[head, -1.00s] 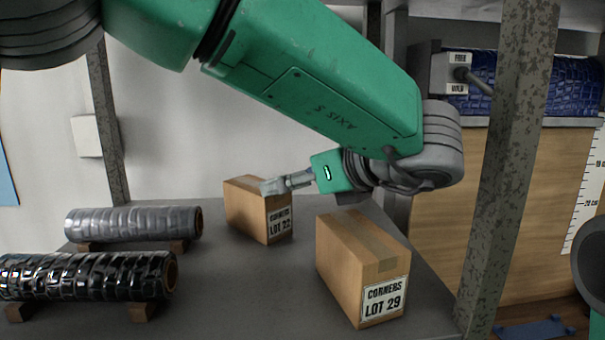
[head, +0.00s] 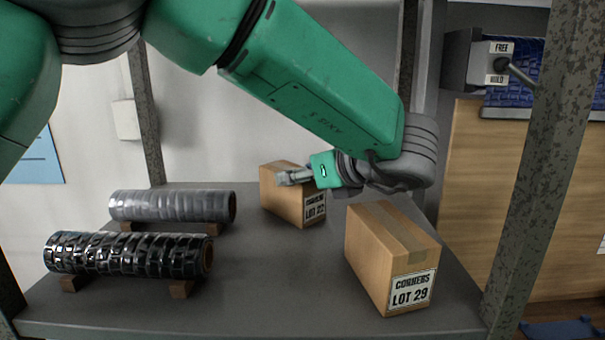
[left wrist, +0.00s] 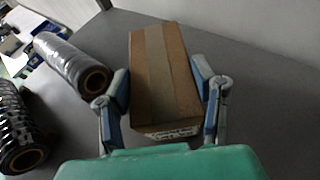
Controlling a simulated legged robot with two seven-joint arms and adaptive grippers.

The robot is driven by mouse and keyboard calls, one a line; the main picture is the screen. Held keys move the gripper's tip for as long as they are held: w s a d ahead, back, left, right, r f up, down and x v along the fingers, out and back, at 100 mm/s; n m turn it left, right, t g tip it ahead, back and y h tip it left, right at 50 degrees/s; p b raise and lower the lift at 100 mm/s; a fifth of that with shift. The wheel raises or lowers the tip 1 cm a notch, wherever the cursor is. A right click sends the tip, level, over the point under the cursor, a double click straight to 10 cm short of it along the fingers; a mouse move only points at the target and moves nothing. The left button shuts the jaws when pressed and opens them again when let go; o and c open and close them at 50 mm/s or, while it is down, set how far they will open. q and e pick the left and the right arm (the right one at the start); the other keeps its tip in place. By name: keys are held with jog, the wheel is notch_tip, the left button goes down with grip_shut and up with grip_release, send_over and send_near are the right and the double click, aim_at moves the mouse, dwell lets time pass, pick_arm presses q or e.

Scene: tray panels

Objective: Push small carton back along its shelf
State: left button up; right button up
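The small carton (head: 287,205), a brown box with tape and a "CORNERS LOT 22" label, stands upright at the back of the grey shelf (head: 290,270). My left gripper (head: 286,178) is at its top right side, partly hiding its top. In the left wrist view the carton (left wrist: 163,92) lies between the two spread fingers of the left gripper (left wrist: 161,70). The pads are close along both its sides; I cannot tell whether they touch it. The gripper looks open around the carton. My right gripper is not in view.
A larger "LOT 29" carton (head: 390,250) stands front right of the small one. A grey roll (head: 172,206) and a black roll (head: 125,254) lie on wooden blocks at left. A speckled post (head: 545,170) rises at the right. The shelf's middle is clear.

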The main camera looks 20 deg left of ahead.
pick_arm(q)
jog(key=shift+a+f, duration=0.2)
jog(key=shift+a, duration=0.7)
jog(key=shift+s+d+f+b, duration=0.15)
jog(key=shift+d+f+b, duration=0.15)
jog(key=shift+d, duration=0.55)
jog(key=shift+s+d+f+b, duration=0.15)
jog(key=shift+d+f+b, duration=0.15)
jog(key=shift+d, duration=0.5)
jog(key=shift+a, duration=0.1)
jog(key=o, duration=1.4)
jog(key=shift+o, duration=0.2)
jog(key=shift+w, duration=0.35)
jog(key=shift+s+r, duration=0.15)
jog(key=shift+r, duration=0.15)
jog(key=r, duration=0.9)
jog(key=shift+w+d+r, duration=0.2)
jog(key=shift+r, duration=0.05)
